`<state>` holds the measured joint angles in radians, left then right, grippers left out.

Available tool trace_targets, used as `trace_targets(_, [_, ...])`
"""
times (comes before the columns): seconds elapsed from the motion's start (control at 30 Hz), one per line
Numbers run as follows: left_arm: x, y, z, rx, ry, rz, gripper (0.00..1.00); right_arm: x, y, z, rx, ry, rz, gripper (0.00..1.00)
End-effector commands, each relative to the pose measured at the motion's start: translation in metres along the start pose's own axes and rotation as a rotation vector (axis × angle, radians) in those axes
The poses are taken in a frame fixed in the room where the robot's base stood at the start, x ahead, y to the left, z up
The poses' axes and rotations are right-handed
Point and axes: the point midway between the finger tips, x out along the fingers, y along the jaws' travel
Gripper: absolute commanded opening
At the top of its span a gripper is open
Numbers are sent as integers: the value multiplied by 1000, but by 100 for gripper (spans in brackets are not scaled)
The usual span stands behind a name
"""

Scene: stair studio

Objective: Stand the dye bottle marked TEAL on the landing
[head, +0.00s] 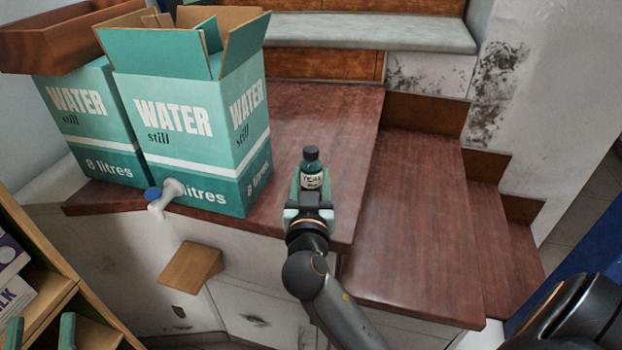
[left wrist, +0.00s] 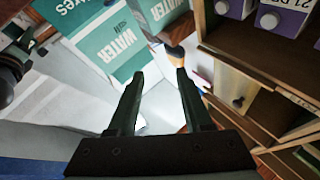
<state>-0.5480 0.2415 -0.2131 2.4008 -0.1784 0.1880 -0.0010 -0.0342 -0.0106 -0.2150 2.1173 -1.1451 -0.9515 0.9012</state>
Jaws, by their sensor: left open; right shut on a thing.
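The dye bottle (head: 312,181) is dark green with a black cap and a white label that seems to read TEAL. It is upright in my right gripper (head: 308,208), which is shut on it. The landing (head: 325,120) is the reddish-brown wooden platform, and the bottle shows against its front part. I cannot tell whether the bottle's base touches it; the gripper hides the base. My left gripper (head: 41,331) is open and empty at the bottom left, beside the shelf. Its two fingers also show apart in the left wrist view (left wrist: 155,75).
Two teal WATER boxes (head: 205,150) (head: 85,115) stand on the landing's left, the nearer with open flaps. A white, blue-ended object (head: 165,196) is at the front edge. Steps (head: 415,220) descend rightward. A shelf (head: 45,235) with cartons is at left. The landing's middle is clear.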

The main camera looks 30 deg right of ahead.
Motion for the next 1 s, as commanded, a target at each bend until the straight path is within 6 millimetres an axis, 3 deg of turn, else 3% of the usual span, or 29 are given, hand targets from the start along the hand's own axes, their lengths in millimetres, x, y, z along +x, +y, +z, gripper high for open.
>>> trace_targets(0.83, [0,0,-18,19,76,1,50,-1,0,3,1,2,0,0])
trace_targets(0.87, [0,0,-19,20,80,1,50,-1,0,3,1,0,1,55])
trace_targets(1.0, [0,-1,-20,22,82,3,50,-1,0,3,1,0,1,71])
